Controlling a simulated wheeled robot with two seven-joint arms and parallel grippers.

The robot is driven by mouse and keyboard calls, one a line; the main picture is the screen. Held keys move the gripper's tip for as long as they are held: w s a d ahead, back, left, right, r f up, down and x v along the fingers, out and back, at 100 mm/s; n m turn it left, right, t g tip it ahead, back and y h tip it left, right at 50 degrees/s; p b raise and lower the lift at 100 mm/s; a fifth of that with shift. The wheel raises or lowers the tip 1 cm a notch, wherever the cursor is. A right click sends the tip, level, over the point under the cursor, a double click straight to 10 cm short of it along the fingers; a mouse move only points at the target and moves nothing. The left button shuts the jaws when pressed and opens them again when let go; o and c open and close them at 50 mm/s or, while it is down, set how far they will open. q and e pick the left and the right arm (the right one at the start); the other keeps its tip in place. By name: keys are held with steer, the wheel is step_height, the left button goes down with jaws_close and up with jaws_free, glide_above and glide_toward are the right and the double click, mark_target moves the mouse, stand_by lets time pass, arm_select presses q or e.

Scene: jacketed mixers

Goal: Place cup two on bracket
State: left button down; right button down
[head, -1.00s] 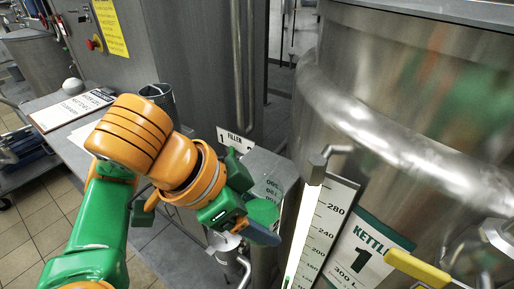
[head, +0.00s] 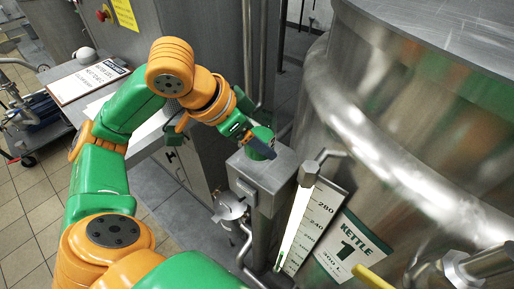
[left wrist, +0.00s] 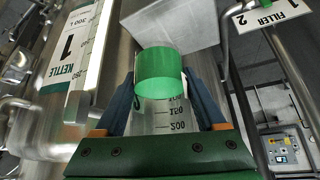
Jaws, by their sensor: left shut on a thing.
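My left gripper (head: 256,143) is shut on a cup (head: 263,136), green in the head view. In the left wrist view the cup (left wrist: 160,72) has a green band and a pale body with graduation marks up to 200, between the two blue fingers of the gripper (left wrist: 160,84). A grey metal bracket (head: 273,184) with a flat top stands beside the kettle. The cup appears over the bracket's top in the head view. In the left wrist view a grey plate (left wrist: 180,22) lies just beyond the cup. I cannot tell whether they touch. My right gripper is out of view.
The large steel kettle (head: 420,120), labelled 1 (head: 352,250), fills the right side. A lit level gauge (head: 297,222) stands close to the bracket. A pipe and valve (head: 229,207) are below it. A side table with a clipboard (head: 88,82) is at the left.

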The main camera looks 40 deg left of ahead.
arm_select(q)
steer(key=w+f, duration=0.1)
steer(key=w+a+f, duration=0.1)
steer(key=f, duration=0.1)
steer(key=w+a+f, duration=0.1)
steer(key=w, duration=0.1)
steer(key=shift+w+f, duration=0.1)
steer(key=shift+f, duration=0.3)
step_height(320, 180, down, 3)
steer(key=shift+w+a+r, duration=0.1)
steer(key=shift+a+r, duration=0.05)
steer(key=shift+f, duration=0.4)
steer(key=shift+s, duration=0.25)
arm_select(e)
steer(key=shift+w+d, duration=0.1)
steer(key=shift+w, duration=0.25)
arm_select(q)
steer(key=shift+w, duration=0.1)
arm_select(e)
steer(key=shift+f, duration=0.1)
